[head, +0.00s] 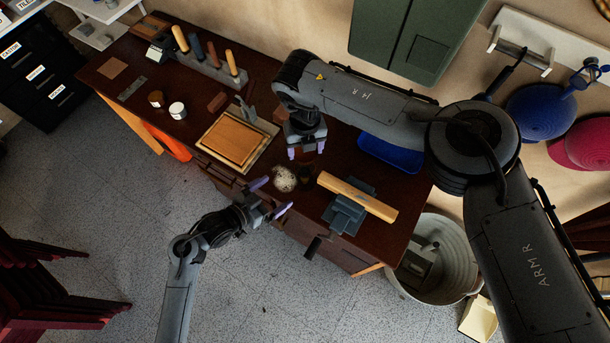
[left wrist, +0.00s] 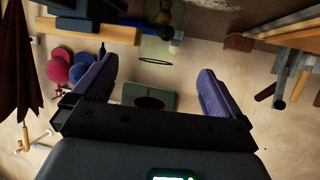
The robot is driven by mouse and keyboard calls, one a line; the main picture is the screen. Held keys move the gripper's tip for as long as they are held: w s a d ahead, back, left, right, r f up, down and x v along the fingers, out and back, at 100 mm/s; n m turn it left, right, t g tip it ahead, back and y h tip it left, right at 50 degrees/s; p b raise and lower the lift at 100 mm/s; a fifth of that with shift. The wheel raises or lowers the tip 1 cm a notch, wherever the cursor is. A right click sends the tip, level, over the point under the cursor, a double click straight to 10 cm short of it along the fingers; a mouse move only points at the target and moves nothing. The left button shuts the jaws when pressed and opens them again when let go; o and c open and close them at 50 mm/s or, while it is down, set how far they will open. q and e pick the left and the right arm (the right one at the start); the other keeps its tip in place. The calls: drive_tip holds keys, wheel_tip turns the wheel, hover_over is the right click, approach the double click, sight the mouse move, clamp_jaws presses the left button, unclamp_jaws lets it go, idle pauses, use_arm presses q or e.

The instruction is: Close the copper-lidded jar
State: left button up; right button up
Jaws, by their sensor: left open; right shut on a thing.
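An open-looking glass jar (head: 284,179) with pale speckled contents stands near the bench's front edge. It shows as a translucent shape with a dark rim (left wrist: 155,61) in the left wrist view, upside down there. My left gripper (head: 270,197) is open and empty in front of the jar, its purple fingers apart and clear of it. My right gripper (head: 305,151) is above and behind the jar, shut on a small brownish thing, mostly hidden, that may be the copper lid. A dark brown round thing (head: 307,177) is right beside the jar; I cannot tell what it is.
A framed wooden board (head: 236,140) lies left. A blue tray (head: 390,152) is behind. Two small jars (head: 177,110) stand further left. My right arm covers the bench's back right.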

sight(297, 179)
use_arm(q)
drive_tip(key=x, duration=1.1)
drive_tip(key=shift+d, duration=0.15)
drive_tip(key=shift+c, duration=0.3)
drive_tip(key=c, duration=1.4)
use_arm(e)
drive_tip(key=shift+f, duration=2.5)
